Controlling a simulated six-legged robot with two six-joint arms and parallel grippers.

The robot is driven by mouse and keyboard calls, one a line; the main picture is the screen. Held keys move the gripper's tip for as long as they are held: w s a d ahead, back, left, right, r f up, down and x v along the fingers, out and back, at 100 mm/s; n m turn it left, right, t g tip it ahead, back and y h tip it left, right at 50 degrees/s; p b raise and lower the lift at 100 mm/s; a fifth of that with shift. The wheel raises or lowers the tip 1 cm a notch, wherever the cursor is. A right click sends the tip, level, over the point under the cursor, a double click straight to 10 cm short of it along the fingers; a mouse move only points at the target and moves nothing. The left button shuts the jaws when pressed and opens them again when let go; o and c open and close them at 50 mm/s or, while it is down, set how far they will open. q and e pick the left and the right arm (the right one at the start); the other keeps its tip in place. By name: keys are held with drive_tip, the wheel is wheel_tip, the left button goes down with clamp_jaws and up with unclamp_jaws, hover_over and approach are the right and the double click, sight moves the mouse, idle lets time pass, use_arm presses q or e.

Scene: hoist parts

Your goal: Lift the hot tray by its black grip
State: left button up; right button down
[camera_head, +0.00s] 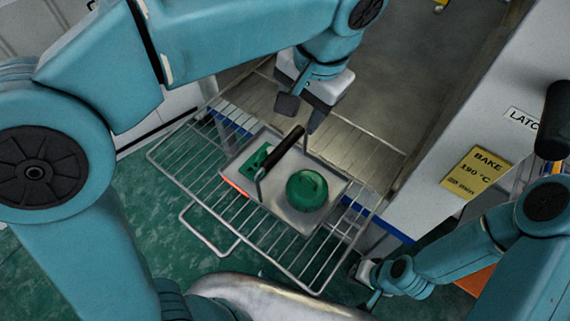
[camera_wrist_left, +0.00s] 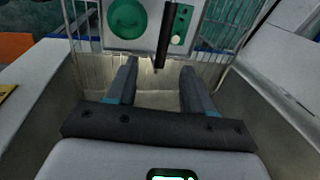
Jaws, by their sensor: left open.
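The tray (camera_head: 325,184) is a shallow grey metal plate on a wire rack, with an orange-red strip along its left edge. Its black grip (camera_head: 284,147) is a dark bar held above the tray on thin metal supports. A round green part (camera_head: 307,190) and a green plate-like part (camera_head: 256,162) are on the tray. My left gripper (camera_head: 301,114) is open and empty near the grip's upper end. In the left wrist view the grip's end (camera_wrist_left: 163,45) appears between the open fingertips (camera_wrist_left: 159,68); the depth gap is unclear. My right gripper (camera_head: 369,282) is at lower right, its jaws unclear.
The wire rack (camera_head: 215,243) sticks out from an open oven-like cavity (camera_head: 395,70) over a green floor (camera_head: 150,195). A pale panel at right carries a yellow "BAKE 190 °C" label (camera_head: 476,172) and a "LATC…" label (camera_head: 522,117). A black cylinder (camera_head: 556,120) juts out there.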

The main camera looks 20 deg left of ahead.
sight(283, 145)
use_arm(q)
drive_tip(key=f, duration=0.3)
drive_tip(key=a+f, duration=0.1)
drive_tip(key=f, duration=0.2)
drive_tip(key=a+f, duration=0.1)
drive_tip(key=f, duration=0.2)
drive_tip(key=shift+w+f, duration=0.15)
drive_tip(key=f, duration=0.1)
drive_tip(key=a+f, duration=0.1)
drive_tip(key=f, duration=0.2)
drive_tip(key=shift+w+a+f, duration=0.15)
drive_tip(key=shift+w+a, duration=0.2)
drive_tip(key=shift+w+f+p, duration=0.1)
drive_tip(key=shift+f+p, duration=0.2)
drive_tip(key=shift+f, duration=0.1)
clamp_jaws()
drive_tip(key=shift+w+r, duration=0.1)
drive_tip(key=shift+r, duration=0.05)
